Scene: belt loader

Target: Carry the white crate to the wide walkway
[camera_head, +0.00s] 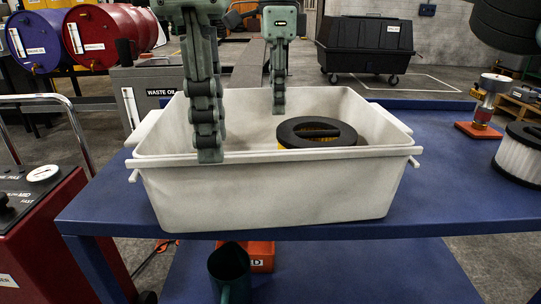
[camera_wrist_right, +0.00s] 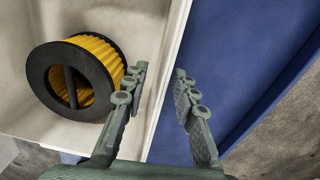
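The white crate (camera_head: 270,190) stands upright on the blue table (camera_head: 470,205), close to its front edge. A black-ended filter with yellow pleats (camera_head: 316,132) lies inside; it also shows in the right wrist view (camera_wrist_right: 75,78). My left gripper (camera_head: 243,136) points down, open and empty, its two fingers apart in front of the crate's interior and near rim; its exact height is unclear. My right gripper (camera_wrist_right: 160,74) is open, with a crate wall (camera_wrist_right: 165,85) running between its fingers in the picture; contact is not visible. Its fingers do not show in the head view.
A red control cart (camera_head: 50,235) stands at left. Drums (camera_head: 95,38) and a grey waste oil box (camera_head: 155,85) are behind. A black wheeled bin (camera_head: 365,45) stands at the back. A red-based item (camera_head: 480,128) and a white filter (camera_head: 520,155) sit on the table's right. A dark mug (camera_head: 230,270) is below.

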